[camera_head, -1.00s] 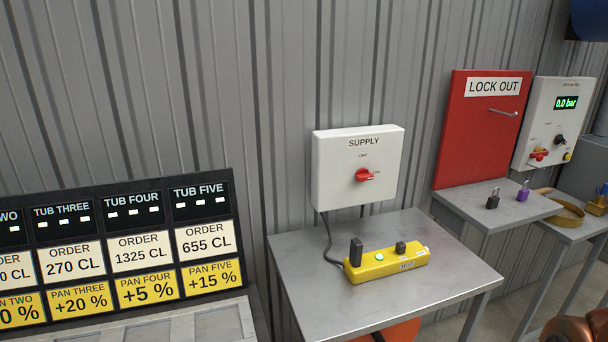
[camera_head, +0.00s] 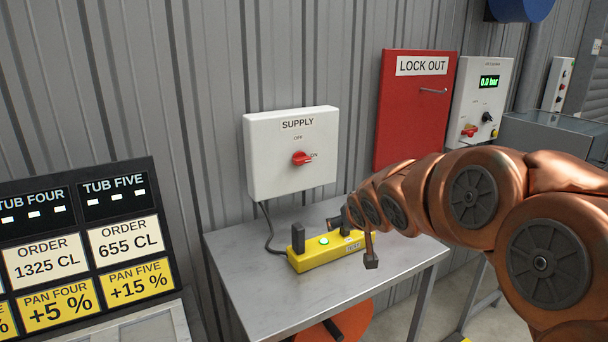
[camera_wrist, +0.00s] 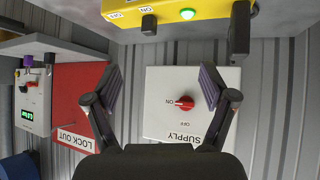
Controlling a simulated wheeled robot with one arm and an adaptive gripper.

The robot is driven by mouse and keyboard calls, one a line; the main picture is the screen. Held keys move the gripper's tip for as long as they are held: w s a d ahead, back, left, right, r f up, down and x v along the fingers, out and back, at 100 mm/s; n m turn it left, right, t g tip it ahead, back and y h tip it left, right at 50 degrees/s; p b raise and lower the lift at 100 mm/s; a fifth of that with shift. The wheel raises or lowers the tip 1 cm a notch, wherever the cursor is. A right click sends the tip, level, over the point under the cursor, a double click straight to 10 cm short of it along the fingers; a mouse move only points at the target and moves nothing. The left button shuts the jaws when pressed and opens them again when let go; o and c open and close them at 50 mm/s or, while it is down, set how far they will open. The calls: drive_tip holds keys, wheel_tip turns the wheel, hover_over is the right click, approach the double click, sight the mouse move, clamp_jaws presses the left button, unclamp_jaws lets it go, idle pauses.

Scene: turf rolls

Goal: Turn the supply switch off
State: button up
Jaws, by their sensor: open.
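The white supply box (camera_head: 265,170) is on the corrugated wall, with a red rotary switch (camera_head: 302,158) in its middle. The switch handle points right towards the ON mark; the OFF mark is above it. My gripper (camera_head: 353,238) is at the right, below the box and over the table, apart from the switch. In the wrist view, which is upside down, my gripper (camera_wrist: 160,72) is open and empty. The red switch (camera_wrist: 184,103) shows between its fingers, farther off, on the supply box (camera_wrist: 158,125).
A cable runs up to the box. The red lock out board (camera_head: 400,120) and a pressure panel (camera_head: 470,85) are to the right; the order board (camera_head: 85,250) is left.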

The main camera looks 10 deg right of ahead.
sight(304, 162)
drive_tip(key=shift+w+a+r+n+t+y+b, duration=0.6)
drive_tip(key=shift+w+a+r+t+y+b, duration=0.45)
drive_tip(key=shift+w, duration=3.35)
drive_tip(key=shift+w+a+r+n+t+y+b, duration=0.7)
drive_tip(key=shift+w+t+y, duration=0.6)
drive_tip(key=shift+w, duration=3.1)
drive_tip(key=shift+w+a+r+n+t+y+b, duration=0.5)
drive_tip(key=shift+w+a+r+t+y+b, duration=0.6)
drive_tip(key=shift+w, duration=3.3)
drive_tip(key=shift+f+t+p, duration=0.25)
drive_tip(key=shift+p, duration=0.15)
drive_tip(key=shift+c, duration=0.2)
drive_tip(key=shift+d, duration=0.1)
drive_tip(key=c, duration=1.1)
